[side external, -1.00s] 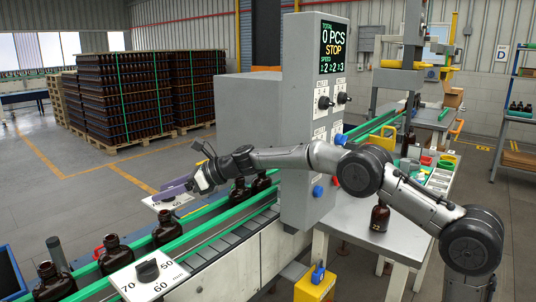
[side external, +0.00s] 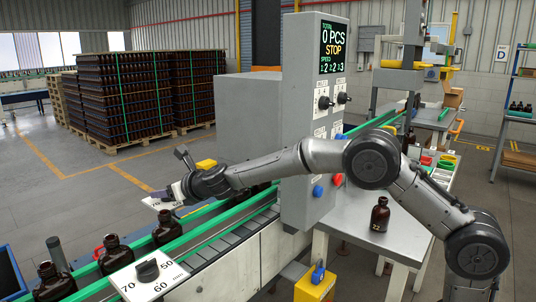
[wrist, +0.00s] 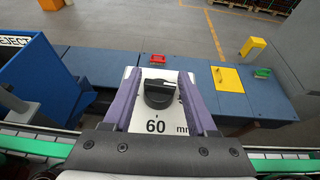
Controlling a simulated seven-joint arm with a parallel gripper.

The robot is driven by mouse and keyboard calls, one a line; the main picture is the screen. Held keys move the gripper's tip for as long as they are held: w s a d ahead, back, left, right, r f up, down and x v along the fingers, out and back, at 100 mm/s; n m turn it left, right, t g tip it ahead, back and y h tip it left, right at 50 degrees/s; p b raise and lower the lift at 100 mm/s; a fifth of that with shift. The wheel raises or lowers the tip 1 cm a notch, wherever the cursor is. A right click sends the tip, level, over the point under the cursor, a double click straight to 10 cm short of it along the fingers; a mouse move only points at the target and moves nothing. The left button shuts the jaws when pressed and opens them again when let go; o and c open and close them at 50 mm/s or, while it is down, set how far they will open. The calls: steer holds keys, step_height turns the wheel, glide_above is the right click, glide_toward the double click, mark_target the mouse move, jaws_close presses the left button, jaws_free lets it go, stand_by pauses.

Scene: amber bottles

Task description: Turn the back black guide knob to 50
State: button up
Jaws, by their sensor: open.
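The back black guide knob (wrist: 158,93) sits on a white scale plate (wrist: 157,124) in the wrist view. The number 60 and "mm" show below it; the 50 and 70 marks are hidden or unreadable. My gripper (wrist: 160,76) is open, with one purple finger on each side of the knob and visible gaps between. In the side view my gripper (side external: 168,195) is over the back plate (side external: 155,203) and hides the knob. The front black knob (side external: 147,270) is on its own plate, with 70, 60 and 50 around it.
Green guide rails (side external: 190,236) run along the conveyor, with brown bottles (side external: 167,229) standing between them. A grey control cabinet (side external: 303,140) stands close to my arm. In the wrist view, a blue bin (wrist: 45,83) is at left and a yellow panel (wrist: 227,79) at right.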

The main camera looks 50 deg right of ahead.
steer(key=v, duration=1.4)
steer(key=s+d+r+n+t, duration=0.2)
steer(key=s+d+r+n, duration=0.35)
steer(key=s+r, duration=0.45)
steer(key=s+a+n+g+y, duration=0.1)
steer(key=s+n+y, duration=0.1)
steer(key=s+n, duration=0.4)
steer(key=shift+a+f+n+y, duration=0.2)
steer(key=shift+n+y, duration=0.1)
steer(key=shift+n, duration=1.15)
steer(key=shift+r, duration=0.1)
